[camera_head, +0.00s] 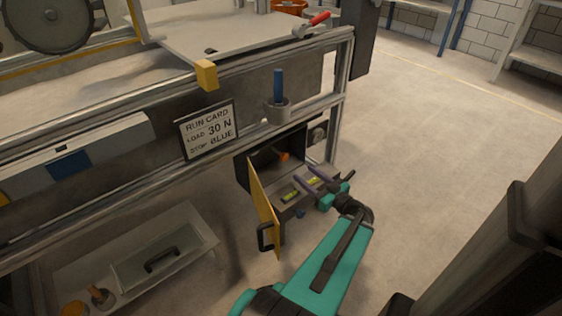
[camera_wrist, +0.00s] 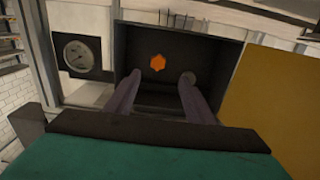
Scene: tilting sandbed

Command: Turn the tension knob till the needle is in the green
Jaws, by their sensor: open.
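The orange knob (camera_wrist: 158,63) is on the back wall inside an open dark box (camera_wrist: 225,48). It also shows in the head view (camera_head: 284,157). A round gauge (camera_wrist: 78,56) with a pale dial is on a dark plate left of the box in the wrist view. Its needle and any green band are too small to read. My gripper (camera_wrist: 160,76) is open, its two purple fingers pointing into the box opening on either side of the knob, with the knob seen between them. In the head view my gripper (camera_head: 305,174) is at the box front, apart from the knob.
The box's yellow door (camera_head: 263,203) hangs open, on the right in the wrist view (camera_wrist: 275,105). Small yellow-green items (camera_head: 290,195) lie at the box's lower front. A run card (camera_head: 208,129) reads load 30 N, stop blue. The floor at right is clear.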

